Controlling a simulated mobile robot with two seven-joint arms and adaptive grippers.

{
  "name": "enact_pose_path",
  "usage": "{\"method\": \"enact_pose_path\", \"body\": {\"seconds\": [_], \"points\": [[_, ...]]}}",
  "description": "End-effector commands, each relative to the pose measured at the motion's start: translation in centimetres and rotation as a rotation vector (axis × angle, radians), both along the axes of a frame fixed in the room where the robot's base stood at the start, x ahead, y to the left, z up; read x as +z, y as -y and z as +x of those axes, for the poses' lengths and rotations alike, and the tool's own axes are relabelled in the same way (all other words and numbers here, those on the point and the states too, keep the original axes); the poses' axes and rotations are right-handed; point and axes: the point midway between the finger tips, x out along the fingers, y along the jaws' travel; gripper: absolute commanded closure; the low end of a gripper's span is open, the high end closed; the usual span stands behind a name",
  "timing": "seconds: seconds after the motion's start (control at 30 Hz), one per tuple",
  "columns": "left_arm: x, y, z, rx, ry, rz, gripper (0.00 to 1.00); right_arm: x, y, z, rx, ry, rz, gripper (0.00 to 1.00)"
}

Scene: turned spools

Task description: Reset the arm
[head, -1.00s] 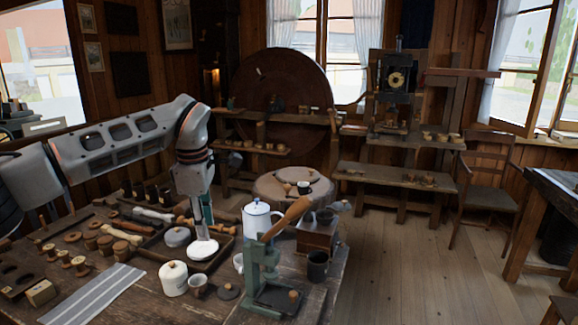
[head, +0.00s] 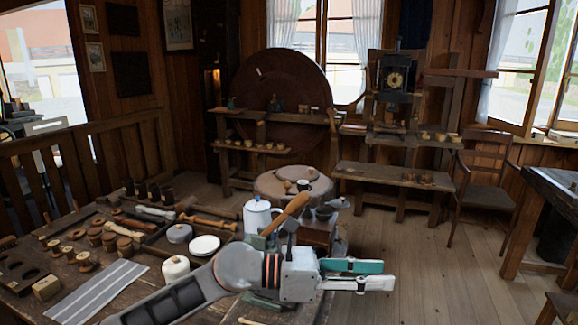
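My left arm comes in from the bottom left, low over the front of the workbench (head: 62,262). My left gripper (head: 386,275) points right, past the bench's right edge, above the wooden floor. Its two fingers, with teal parts, lie apart with a narrow gap, and nothing shows between them. The arm and wrist hide part of the green press (head: 262,241) and the bench's front right corner. My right gripper is not in view.
A white enamel pot (head: 257,214), a coffee grinder (head: 318,233) and a white lidded jar (head: 175,268) stand close to the arm. A white dish (head: 205,245) lies in a tray.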

Motion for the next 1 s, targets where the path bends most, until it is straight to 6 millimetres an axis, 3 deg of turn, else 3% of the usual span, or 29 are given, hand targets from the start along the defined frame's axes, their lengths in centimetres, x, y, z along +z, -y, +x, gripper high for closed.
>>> {"method": "enact_pose_path", "body": {"seconds": [0.07, 0.17, 0.27, 0.37, 0.5, 0.67, 0.87, 1.0], "points": [[2.4, -0.3, -0.1, 0.078, -0.121, -0.177, 0.70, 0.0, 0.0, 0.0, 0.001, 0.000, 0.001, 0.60], [5.1, -2.3, 1.0, 0.197, -0.281, -0.389, 0.70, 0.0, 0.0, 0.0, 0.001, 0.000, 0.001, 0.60], [6.4, -5.9, 3.0, 0.334, -0.455, -0.586, 0.70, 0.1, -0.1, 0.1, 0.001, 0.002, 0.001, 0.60], [6.1, -10.7, 5.1, 0.484, -0.634, -0.768, 0.70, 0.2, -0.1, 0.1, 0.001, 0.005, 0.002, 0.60], [2.6, -18.8, 7.3, 0.716, -0.886, -0.996, 0.70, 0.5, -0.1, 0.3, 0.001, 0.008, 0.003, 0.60], [-4.0, -27.7, 7.2, 0.987, -1.136, -1.199, 0.70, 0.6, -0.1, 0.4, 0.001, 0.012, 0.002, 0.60], [-13.2, -37.1, 3.0, 1.326, -1.383, -1.380, 0.70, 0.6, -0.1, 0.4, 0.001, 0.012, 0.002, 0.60], [-19.0, -42.5, -2.0, 1.564, -1.511, -1.466, 0.70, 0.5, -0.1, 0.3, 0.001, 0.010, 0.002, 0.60]]}}
